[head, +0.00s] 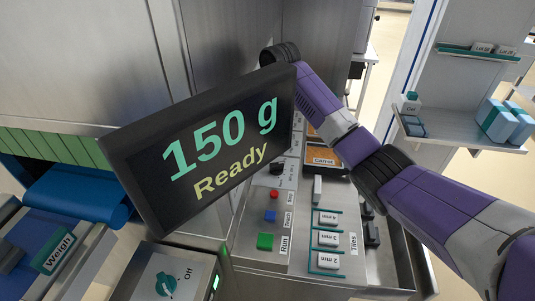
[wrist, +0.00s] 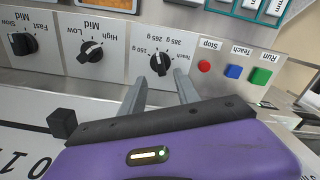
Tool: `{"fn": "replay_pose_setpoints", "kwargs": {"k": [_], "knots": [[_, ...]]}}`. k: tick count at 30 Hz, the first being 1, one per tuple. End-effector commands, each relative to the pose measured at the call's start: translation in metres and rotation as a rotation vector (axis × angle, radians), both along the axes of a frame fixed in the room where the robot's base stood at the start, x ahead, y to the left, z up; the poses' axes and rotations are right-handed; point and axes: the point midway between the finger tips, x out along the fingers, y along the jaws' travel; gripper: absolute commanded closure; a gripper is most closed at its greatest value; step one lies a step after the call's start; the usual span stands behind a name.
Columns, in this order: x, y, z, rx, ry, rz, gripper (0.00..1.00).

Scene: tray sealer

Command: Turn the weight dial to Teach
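The weight dial (wrist: 159,63) is a black knob on the pale panel, upside down in the wrist view, with marks 150 g, 265 g, 385 g and Teach around it. Its exact pointer direction is hard to tell. The display (head: 215,145) reads "150 g Ready". My gripper (wrist: 160,92) is open and empty, its two grey fingers reaching toward the panel on either side of the dial's line. I cannot tell whether they touch the dial. In the head view the display hides my gripper, and a dark knob shows beside the display's edge.
Red Stop (wrist: 204,66), blue Teach (wrist: 233,72) and green Run (wrist: 261,76) buttons sit beside the dial. Two other black knobs (wrist: 90,50) are on its other side. A teal switch (head: 165,285) marked Off is at the lower left of the head view.

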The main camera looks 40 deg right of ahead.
Motion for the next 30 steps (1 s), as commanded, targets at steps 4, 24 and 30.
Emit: {"fn": "replay_pose_setpoints", "kwargs": {"k": [4,24,30], "knots": [[0.000,0.001,-0.024,0.003,0.002,-0.001,0.62],[0.000,0.000,-0.076,0.001,0.000,-0.001,0.62],[0.000,0.000,-0.076,0.001,0.000,-0.001,0.81]]}}
